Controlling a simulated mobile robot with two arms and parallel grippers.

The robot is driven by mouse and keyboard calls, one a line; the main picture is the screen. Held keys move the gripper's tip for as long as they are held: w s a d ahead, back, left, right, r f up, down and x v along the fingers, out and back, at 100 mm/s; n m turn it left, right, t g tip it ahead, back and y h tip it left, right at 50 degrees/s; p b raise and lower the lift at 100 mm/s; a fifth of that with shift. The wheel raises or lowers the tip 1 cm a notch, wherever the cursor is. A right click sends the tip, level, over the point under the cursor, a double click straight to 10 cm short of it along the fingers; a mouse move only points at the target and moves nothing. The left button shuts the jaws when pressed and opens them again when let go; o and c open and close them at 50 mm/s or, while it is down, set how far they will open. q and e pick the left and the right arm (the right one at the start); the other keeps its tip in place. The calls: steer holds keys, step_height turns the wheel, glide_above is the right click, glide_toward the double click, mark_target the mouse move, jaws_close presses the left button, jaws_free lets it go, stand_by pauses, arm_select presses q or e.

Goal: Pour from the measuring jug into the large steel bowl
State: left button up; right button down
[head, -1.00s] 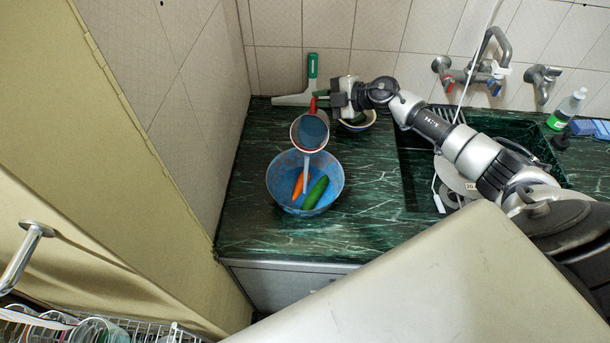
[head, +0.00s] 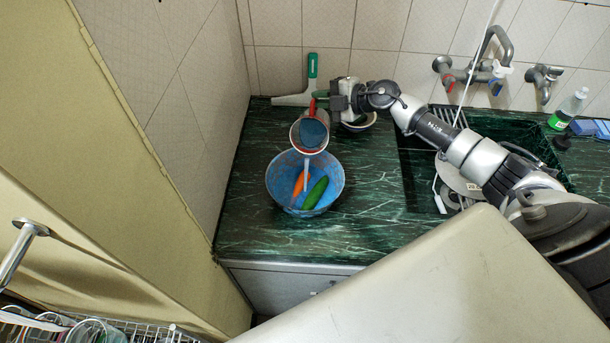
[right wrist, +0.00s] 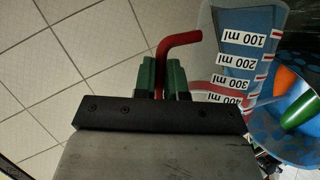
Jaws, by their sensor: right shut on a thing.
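The measuring jug (head: 311,134) is tilted over the large bowl (head: 328,171), and a thin pale stream runs from it into the bowl. The jug holds blue-grey liquid. In the right wrist view the jug (right wrist: 240,50) shows its ml labels upside down. The bowl holds bluish liquid, an orange carrot (head: 301,183) and a green cucumber-like vegetable (head: 315,193). My right gripper (head: 322,102) is shut on the jug's red handle; in the right wrist view its green fingers (right wrist: 160,77) are on either side of the handle (right wrist: 178,42). My left gripper is not in view.
A green-handled squeegee (head: 312,68) stands against the tiled wall. A small bowl (head: 359,123) sits behind my right wrist. The sink (head: 418,180) is to the right, with taps (head: 490,70) above it and a green-labelled bottle (head: 567,108) beyond. Counter in front of the bowl is clear.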

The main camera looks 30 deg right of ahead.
steer(key=shift+s+a+r+n+t+b, duration=0.3)
steer(key=shift+s+a+r+n+t, duration=0.15)
steer(key=shift+s+r, duration=0.2)
stand_by(0.5)
